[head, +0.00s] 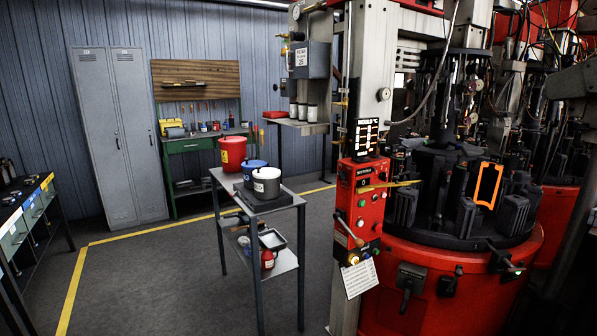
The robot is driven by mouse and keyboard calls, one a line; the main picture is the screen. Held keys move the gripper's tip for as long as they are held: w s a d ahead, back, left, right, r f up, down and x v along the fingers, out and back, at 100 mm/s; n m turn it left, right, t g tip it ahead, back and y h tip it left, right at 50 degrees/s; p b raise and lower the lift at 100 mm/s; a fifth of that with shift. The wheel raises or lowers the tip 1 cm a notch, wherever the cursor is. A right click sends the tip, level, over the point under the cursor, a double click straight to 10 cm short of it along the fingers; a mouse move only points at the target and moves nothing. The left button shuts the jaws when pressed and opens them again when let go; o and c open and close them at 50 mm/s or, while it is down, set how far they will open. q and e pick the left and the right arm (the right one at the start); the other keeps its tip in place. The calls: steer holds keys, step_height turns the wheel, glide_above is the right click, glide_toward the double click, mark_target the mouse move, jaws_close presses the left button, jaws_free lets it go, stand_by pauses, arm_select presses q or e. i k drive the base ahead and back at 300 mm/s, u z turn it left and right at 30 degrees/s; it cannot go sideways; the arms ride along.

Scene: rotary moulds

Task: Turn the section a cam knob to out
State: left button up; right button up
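The rotary mould machine has a round red base (440,300) at the right, carrying a ring of dark moulds (405,205). On the front of the base is a dark box with a black handle (407,284) hanging down. To its right is a small black knob-like fitting (450,284), and farther right a rod-like lever (506,262). I cannot read a section label or tell which of these is the section a cam knob, nor its setting. A red control box (362,210) with buttons and a small lever stands left of the moulds. Neither gripper is in view.
A grey two-shelf cart (283,198) with a red bucket (232,152) and pots stands left of the machine. Lockers (120,140) and a green workbench (190,145) line the back wall. A bench (25,205) is at far left. Open floor (150,275) lies between.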

mark_target(342, 174)
steer(key=z, duration=0.1)
steer(key=i, duration=0.8)
steer(key=z, duration=0.9)
steer(key=i, duration=0.35)
steer(key=z, duration=0.3)
